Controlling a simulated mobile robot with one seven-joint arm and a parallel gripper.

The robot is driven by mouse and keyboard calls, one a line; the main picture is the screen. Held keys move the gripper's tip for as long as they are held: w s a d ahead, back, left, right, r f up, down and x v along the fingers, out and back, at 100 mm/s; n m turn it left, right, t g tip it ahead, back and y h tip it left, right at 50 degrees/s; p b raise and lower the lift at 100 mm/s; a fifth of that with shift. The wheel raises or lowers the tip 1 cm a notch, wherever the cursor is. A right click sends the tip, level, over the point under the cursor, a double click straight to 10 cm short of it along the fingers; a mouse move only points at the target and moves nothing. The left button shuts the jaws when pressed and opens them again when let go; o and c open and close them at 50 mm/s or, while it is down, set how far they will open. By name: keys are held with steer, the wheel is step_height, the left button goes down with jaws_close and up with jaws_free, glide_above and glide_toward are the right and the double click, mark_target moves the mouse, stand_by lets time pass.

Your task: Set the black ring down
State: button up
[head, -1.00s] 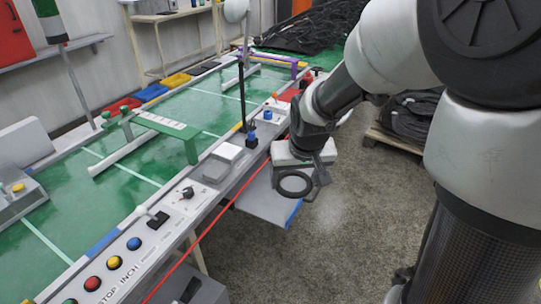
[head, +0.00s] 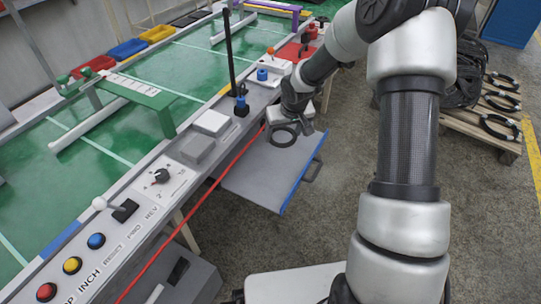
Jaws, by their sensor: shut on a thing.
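The black ring (head: 284,136) hangs from my gripper (head: 290,127), which is shut on it. The ring is above the far part of a grey pull-out shelf (head: 262,178) with a blue edge, beside the bench's control panel. I see air or shelf through the ring's middle; whether it touches the shelf is unclear. The fingertips are small and partly hidden by the gripper body.
The green bench (head: 95,125) with buttons and levers runs along the left. A red cord (head: 190,218) passes along its front edge. A pallet (head: 482,120) with black hoses stands at the right. Open floor (head: 320,225) lies between.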

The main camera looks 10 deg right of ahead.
mark_target(281, 158)
step_height(281, 158, down, 10)
steer(key=b, duration=0.3)
steer(key=shift+r, duration=0.15)
steer(key=shift+f, duration=0.2)
steer(key=o, duration=1)
steer(key=shift+o, duration=0.2)
steer(key=shift+r, duration=0.1)
